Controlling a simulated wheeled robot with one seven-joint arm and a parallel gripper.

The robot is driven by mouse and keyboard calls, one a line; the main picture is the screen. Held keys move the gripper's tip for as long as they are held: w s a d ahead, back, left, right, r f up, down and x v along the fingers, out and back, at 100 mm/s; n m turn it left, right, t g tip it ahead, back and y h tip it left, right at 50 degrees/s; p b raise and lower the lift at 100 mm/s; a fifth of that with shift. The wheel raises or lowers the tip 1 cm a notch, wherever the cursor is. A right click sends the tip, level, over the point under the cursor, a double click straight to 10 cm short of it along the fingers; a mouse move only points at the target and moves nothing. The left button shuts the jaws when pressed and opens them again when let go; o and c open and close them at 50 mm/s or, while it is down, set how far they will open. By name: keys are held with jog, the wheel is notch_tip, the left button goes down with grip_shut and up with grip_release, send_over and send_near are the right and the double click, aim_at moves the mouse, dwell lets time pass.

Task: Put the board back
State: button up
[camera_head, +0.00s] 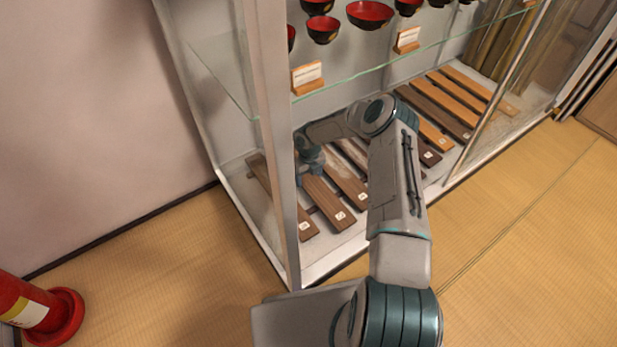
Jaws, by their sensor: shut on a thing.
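Several wooden boards lie side by side on the bottom shelf of the glass cabinet, some with small white labels at the near end. My gripper (311,173) is inside the cabinet at the left, low over the boards. It is shut on a brown board (325,203), whose near end with a label shows below it. The fingertips are small and partly hidden by the hand. Another brown board (303,222) lies just left, partly behind the cabinet post, and another (346,182) just right. My arm hides part of the middle boards.
A glass shelf (375,66) above my gripper bears red-and-black bowls (370,14) and label stands (307,77). The cabinet's corner post (272,130) stands close left of my arm. A red object (38,305) stands at the lower left. The tatami floor (510,250) is clear at right.

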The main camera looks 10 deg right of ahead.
aim_at(309, 179)
jog(key=shift+f, duration=0.1)
jog(key=shift+f+b, duration=0.4)
jog(key=shift+b, duration=0.15)
jog(key=shift+f, duration=0.1)
jog(key=o, duration=1.1)
jog(key=shift+r, duration=0.2)
jog(key=shift+r+p, duration=0.5)
jog(key=shift+p, duration=0.15)
notch_tip(309, 179, up, 7)
jog(key=p, duration=0.2)
jog(key=shift+r+p, duration=0.15)
jog(key=shift+p, duration=0.2)
